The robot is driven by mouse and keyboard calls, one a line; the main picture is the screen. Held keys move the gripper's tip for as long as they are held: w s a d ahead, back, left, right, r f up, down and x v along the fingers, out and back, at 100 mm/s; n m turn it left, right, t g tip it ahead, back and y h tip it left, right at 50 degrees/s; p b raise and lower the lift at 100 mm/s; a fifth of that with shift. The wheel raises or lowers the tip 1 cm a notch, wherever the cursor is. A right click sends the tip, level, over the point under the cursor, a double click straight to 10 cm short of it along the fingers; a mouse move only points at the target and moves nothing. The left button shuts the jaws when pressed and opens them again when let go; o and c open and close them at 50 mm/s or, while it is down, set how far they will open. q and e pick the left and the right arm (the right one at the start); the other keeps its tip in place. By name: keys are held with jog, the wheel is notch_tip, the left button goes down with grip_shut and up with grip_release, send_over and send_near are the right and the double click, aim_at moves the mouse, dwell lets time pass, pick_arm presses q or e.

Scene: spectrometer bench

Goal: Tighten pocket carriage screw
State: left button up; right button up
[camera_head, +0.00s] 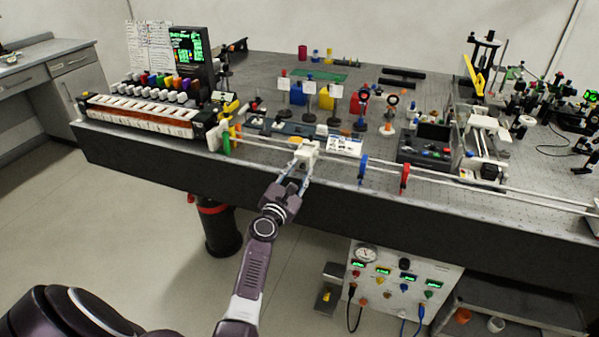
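The white carriage (308,150) sits on the long pale rails at the front edge of the bench. Its screw is too small to make out. My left gripper (301,169) reaches up from below to the near side of this carriage. Its two fingers stand apart with a gap between them, and their tips are right at the carriage. I cannot tell whether they touch it. My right gripper is not in view.
A blue ring (363,166) and a red ring (405,178) stand on the rails right of the carriage. A white labelled block (345,146) lies just behind the rails. Several optical posts stand behind. A keyboard-like box (140,116) occupies the bench's left end.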

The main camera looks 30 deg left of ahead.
pick_arm(q)
grip_shut()
jog(key=shift+m, duration=0.3)
jog(key=m, duration=0.2)
jog(key=shift+m, duration=0.3)
jog(key=m, duration=0.2)
jog(key=shift+m, duration=0.4)
jog(key=m, duration=0.4)
jog(key=shift+m, duration=0.3)
jog(key=m+p, duration=0.1)
jog(key=m, duration=0.5)
jog(key=shift+r, duration=0.15)
jog(key=m+p, duration=0.1)
jog(key=m, duration=0.4)
jog(key=shift+m, duration=0.3)
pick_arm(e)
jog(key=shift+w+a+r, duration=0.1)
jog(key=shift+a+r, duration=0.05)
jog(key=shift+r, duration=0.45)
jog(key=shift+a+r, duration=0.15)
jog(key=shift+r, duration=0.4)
